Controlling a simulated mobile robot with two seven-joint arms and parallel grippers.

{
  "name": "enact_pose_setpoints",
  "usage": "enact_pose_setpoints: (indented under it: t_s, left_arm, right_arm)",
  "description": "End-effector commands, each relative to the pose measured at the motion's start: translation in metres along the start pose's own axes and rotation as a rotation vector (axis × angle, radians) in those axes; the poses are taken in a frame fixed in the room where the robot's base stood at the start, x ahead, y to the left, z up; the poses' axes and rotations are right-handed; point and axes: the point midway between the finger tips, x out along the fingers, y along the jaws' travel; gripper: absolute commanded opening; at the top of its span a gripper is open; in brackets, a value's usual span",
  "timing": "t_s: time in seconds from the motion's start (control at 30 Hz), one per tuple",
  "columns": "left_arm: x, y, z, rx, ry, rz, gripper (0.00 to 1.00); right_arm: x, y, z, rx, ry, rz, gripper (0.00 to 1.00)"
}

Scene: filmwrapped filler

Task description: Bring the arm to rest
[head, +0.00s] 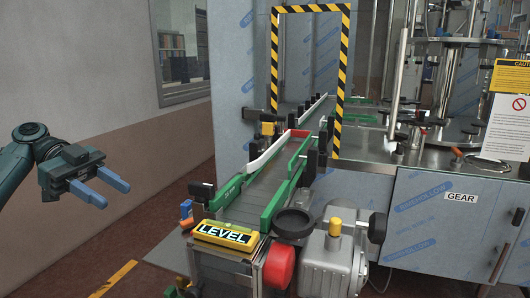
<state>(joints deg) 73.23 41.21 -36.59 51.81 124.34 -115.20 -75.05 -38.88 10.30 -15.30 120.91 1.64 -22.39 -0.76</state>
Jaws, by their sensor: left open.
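My left gripper (109,187) shows at the left of the head view, on a dark teal arm that comes in from the left edge. Its two blue fingers point right and slightly down. They are apart with nothing between them. The gripper hangs in free air in front of the plain wall and touches nothing. My right gripper does not show.
A conveyor (265,190) with green side rails runs back through a yellow-and-black striped frame (345,60). A yellow LEVEL sign (226,235), a red round knob (279,266) and a grey motor (328,266) sit at its near end. Film-wrapped cabinets (430,225) stand right. The floor between gripper and conveyor is clear.

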Motion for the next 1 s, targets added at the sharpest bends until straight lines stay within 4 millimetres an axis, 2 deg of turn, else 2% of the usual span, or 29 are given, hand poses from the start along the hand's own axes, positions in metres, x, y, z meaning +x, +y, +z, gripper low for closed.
enact_pose_setpoints:
  t_s: [0.03, 0.27, 0.47, 0.57, 0.67, 0.8, 0.9, 1.0]
  left_arm:
    - [-0.018, 0.009, 0.008, -0.024, -0.014, -0.04, 0.42]
    - [-0.092, 0.054, 0.034, -0.113, -0.067, -0.203, 0.42]
    - [-0.051, 0.034, 0.108, -0.343, -0.204, -0.262, 0.42]
    - [-0.031, 0.031, 0.152, -0.457, -0.293, -0.31, 0.42]
    - [-0.009, 0.032, 0.204, -0.573, -0.403, -0.374, 0.42]
    - [0.025, 0.047, 0.285, -0.705, -0.588, -0.498, 0.42]
    - [0.048, 0.065, 0.336, -0.748, -0.716, -0.602, 0.42]
    - [0.069, 0.085, 0.374, -0.74, -0.816, -0.708, 0.42]
  right_arm:
    - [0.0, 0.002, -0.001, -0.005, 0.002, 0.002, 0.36]
    - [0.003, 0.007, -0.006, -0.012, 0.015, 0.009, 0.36]
    - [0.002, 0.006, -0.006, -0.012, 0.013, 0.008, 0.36]
    - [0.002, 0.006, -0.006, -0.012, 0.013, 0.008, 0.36]
    - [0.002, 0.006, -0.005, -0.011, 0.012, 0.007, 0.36]
    - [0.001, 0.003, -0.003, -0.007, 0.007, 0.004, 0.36]
    - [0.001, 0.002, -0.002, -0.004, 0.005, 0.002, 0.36]
    - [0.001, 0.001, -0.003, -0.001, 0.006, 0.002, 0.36]
